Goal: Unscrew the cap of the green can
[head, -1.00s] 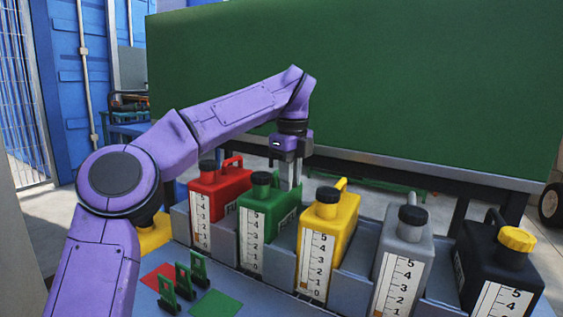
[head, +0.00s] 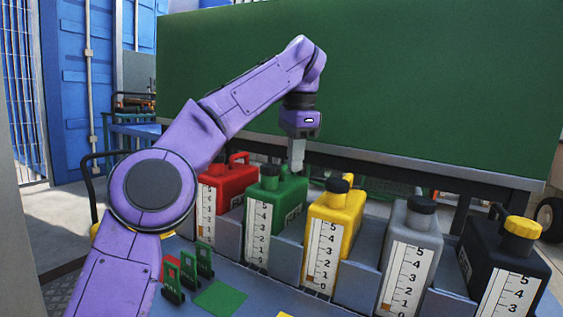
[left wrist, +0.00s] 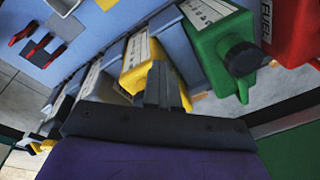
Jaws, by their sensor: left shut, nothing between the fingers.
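The green can (head: 286,212) stands upright in a slot of the grey rack, with its dark cap (head: 269,172) on its neck. My left gripper (head: 297,168) points down beside the cap, to its right and near the can's handle, and is shut and empty. In the left wrist view the green can (left wrist: 210,38) and its cap (left wrist: 243,59) lie to the upper right of the shut fingers (left wrist: 158,80). There the fingers overlap the yellow can (left wrist: 140,57) in the picture. I cannot tell whether they touch anything. My right gripper is out of view.
The red can (head: 229,186) is left of the green can; the yellow (head: 349,207), grey (head: 408,243) and black (head: 500,262) cans stand to its right. Green stands (head: 188,268) and a green square (head: 221,297) are in front. A large green panel (head: 370,80) rises behind.

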